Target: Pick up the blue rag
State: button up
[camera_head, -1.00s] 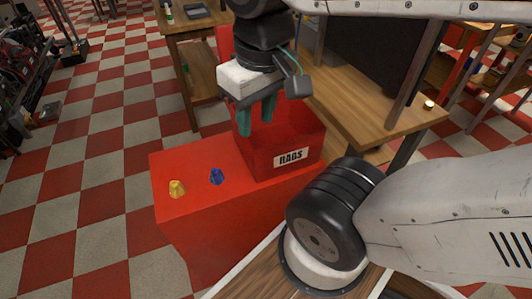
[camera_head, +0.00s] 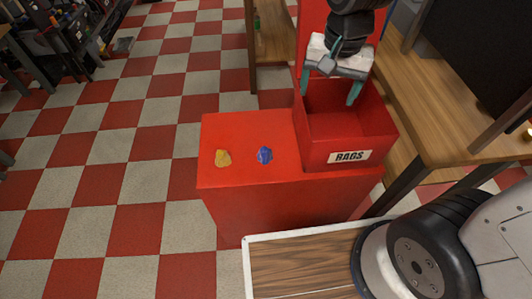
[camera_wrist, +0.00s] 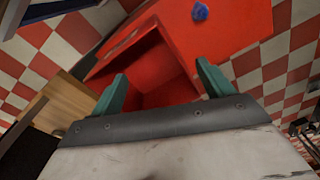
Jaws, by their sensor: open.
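The blue rag (camera_head: 265,155) is a small crumpled piece on the red cabinet top, left of the open red bin. It also shows in the wrist view (camera_wrist: 200,12) near the top edge, beyond my fingers. A yellow rag (camera_head: 222,158) lies to its left on the same top. My gripper (camera_head: 329,94) is open and empty, its two teal fingers pointing down over the bin's opening, up and to the right of the blue rag. In the wrist view my gripper (camera_wrist: 160,88) shows its fingers spread wide with nothing between them.
The red bin (camera_head: 350,143), labelled RAGS, stands at the right end of the red cabinet (camera_head: 285,205). Wooden tables stand behind and to the right (camera_head: 455,130). Checkered floor is open on the left. A wood-topped surface with a white edge (camera_head: 300,270) is in front.

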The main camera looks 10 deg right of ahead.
jog(key=w+a+f+m, duration=0.1)
jog(key=w+a+f, duration=0.1)
jog(key=a+f, duration=0.25)
jog(key=w+a+f+m, duration=0.2)
jog(key=w+a+f, duration=0.1)
jog(key=f, duration=0.3)
jog(key=m, duration=0.1)
send_over(265, 149)
jog(key=shift+g, duration=0.3)
jog(key=f, duration=0.7)
jog(key=shift+w+d+f, duration=0.2)
jog(key=shift+d, duration=0.2)
jog(key=shift+m, duration=0.4)
jog(key=f, duration=0.6)
jog(key=a+f, duration=0.1)
jog(key=f, duration=0.2)
jog(key=shift+s+f, duration=0.2)
jog(key=shift+f, duration=0.1)
jog(key=c, duration=1.1)
